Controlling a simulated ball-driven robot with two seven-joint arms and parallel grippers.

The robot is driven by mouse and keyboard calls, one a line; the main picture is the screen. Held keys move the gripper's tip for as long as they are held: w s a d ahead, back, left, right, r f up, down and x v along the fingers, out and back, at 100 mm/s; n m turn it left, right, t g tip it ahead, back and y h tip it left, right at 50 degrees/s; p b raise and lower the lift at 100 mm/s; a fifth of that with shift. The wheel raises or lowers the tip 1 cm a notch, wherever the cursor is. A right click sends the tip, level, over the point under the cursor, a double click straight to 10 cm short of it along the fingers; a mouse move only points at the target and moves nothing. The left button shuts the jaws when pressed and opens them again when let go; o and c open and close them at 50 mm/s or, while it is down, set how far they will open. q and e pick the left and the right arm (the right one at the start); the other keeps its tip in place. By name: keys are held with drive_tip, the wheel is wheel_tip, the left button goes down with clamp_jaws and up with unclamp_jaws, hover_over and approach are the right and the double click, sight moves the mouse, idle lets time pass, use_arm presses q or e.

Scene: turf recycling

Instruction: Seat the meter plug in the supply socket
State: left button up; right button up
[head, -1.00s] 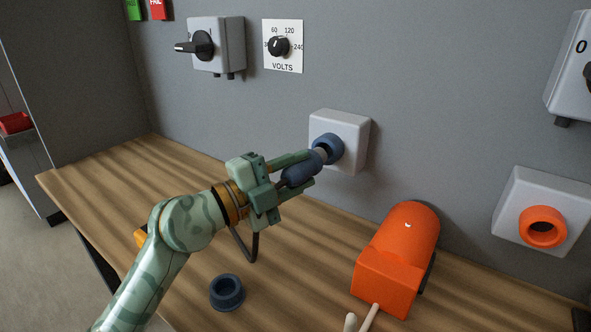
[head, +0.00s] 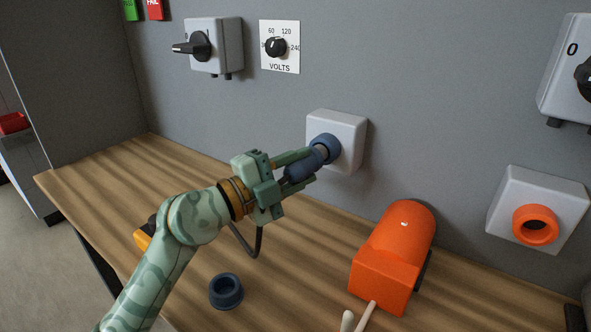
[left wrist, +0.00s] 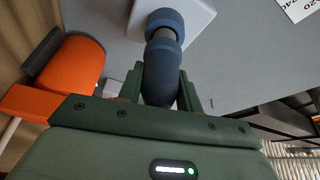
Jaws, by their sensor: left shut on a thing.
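The blue meter plug (head: 304,168) is held between the fingers of my left gripper (head: 299,167), which is shut on it. The plug's grey front end points at the blue-ringed supply socket (head: 325,147) on a white wall box. In the left wrist view the plug (left wrist: 160,78) lines up with the blue socket ring (left wrist: 165,20), and its grey part meets the ring. I cannot tell how deep the tip sits inside. A dark cable hangs below the gripper. My right gripper is not in view.
An orange machine (head: 394,262) stands on the wooden bench to the right. A loose blue ring-shaped cap (head: 226,291) lies at the front. An orange socket (head: 536,224), a rotary switch (head: 215,46) and a volts dial (head: 277,47) are on the grey wall.

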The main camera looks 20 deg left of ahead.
use_arm(q)
drive_tip(key=shift+w, duration=0.2)
drive_tip(key=shift+w+d, duration=0.1)
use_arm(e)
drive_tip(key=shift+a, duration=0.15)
use_arm(q)
drive_tip(key=shift+w+d, duration=0.1)
drive_tip(key=shift+w, duration=0.4)
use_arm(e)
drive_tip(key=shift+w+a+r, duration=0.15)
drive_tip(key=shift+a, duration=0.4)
use_arm(q)
drive_tip(key=shift+w+d, duration=0.15)
drive_tip(key=shift+w, duration=0.05)
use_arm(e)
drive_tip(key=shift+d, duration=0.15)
use_arm(q)
drive_tip(key=shift+w+d, duration=0.1)
drive_tip(key=shift+w, duration=0.15)
drive_tip(key=o, duration=1.1)
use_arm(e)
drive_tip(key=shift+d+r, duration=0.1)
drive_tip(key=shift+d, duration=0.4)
